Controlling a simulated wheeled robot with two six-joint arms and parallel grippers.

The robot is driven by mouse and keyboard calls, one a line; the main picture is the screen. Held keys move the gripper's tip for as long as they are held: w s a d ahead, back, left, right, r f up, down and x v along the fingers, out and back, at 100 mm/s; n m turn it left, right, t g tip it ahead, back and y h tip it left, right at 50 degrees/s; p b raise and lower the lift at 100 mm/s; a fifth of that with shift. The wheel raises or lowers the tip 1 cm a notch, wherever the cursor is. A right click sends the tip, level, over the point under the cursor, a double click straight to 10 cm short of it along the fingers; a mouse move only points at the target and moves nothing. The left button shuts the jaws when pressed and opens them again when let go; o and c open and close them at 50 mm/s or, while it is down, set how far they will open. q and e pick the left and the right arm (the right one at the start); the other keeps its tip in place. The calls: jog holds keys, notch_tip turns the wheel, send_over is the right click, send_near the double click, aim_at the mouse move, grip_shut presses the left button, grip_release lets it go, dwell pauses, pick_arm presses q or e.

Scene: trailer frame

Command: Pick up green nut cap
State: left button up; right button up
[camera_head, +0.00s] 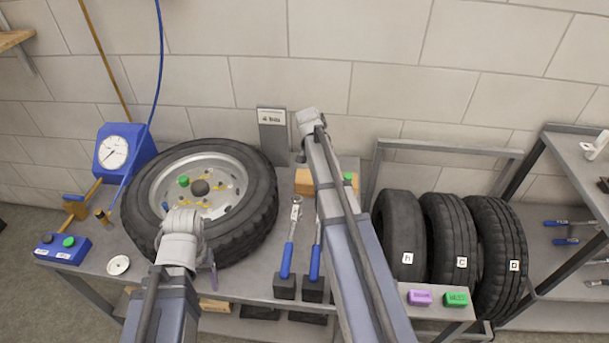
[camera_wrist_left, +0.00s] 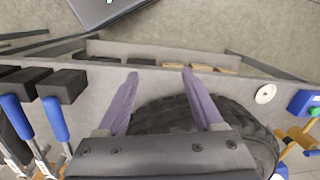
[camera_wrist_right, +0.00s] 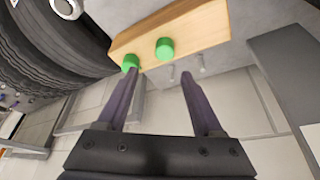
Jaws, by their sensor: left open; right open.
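A wooden block (camera_head: 304,182) stands on the bench and is partly hidden by my right arm. In the right wrist view the block (camera_wrist_right: 200,28) carries two green nut caps, one near its end (camera_wrist_right: 130,63) and one nearer its middle (camera_wrist_right: 165,48). One green cap (camera_head: 348,177) shows beside my right arm in the head view. Another green cap (camera_head: 183,181) sits on the wheel. My right gripper (camera_wrist_right: 161,78) is open and empty close to the block, one fingertip near the end cap; contact is unclear. My left gripper (camera_wrist_left: 160,73) is open and empty by the tire.
A large tire (camera_head: 258,205) lies on the bench, with blue-handled wrenches (camera_head: 288,257) beside it. Tires stand in a rack (camera_head: 447,150) at right. A gauge (camera_head: 118,150), a blue button box (camera_head: 62,248) and purple and green boxes (camera_head: 456,299) sit near the bench edges.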

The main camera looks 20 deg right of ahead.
pick_arm(q)
jog(key=shift+o, duration=0.7)
jog(key=shift+a+f, duration=0.1)
jog(key=shift+f, duration=0.15)
pick_arm(e)
jog(key=shift+o, duration=0.5)
jog(key=shift+w+a+f, duration=0.1)
jog(key=shift+w+f, duration=0.05)
jog(key=shift+f, duration=0.05)
pick_arm(q)
jog(key=o, duration=0.3)
jog(key=shift+f+b, duration=0.75)
jog(key=shift+b, duration=0.2)
pick_arm(e)
jog(key=shift+x, duration=0.85)
pick_arm(q)
jog(key=shift+f, duration=0.25)
pick_arm(e)
jog(key=shift+f, duration=0.25)
jog(key=b+x, duration=0.5)
jog(key=shift+w+a+f+b, duration=0.1)
jog(key=shift+w+f+b, duration=0.1)
jog(key=shift+f+b, duration=0.1)
pick_arm(q)
notch_tip(320, 180, down, 5)
jog(key=shift+r, duration=0.1)
pick_arm(e)
jog(key=shift+r, duration=0.15)
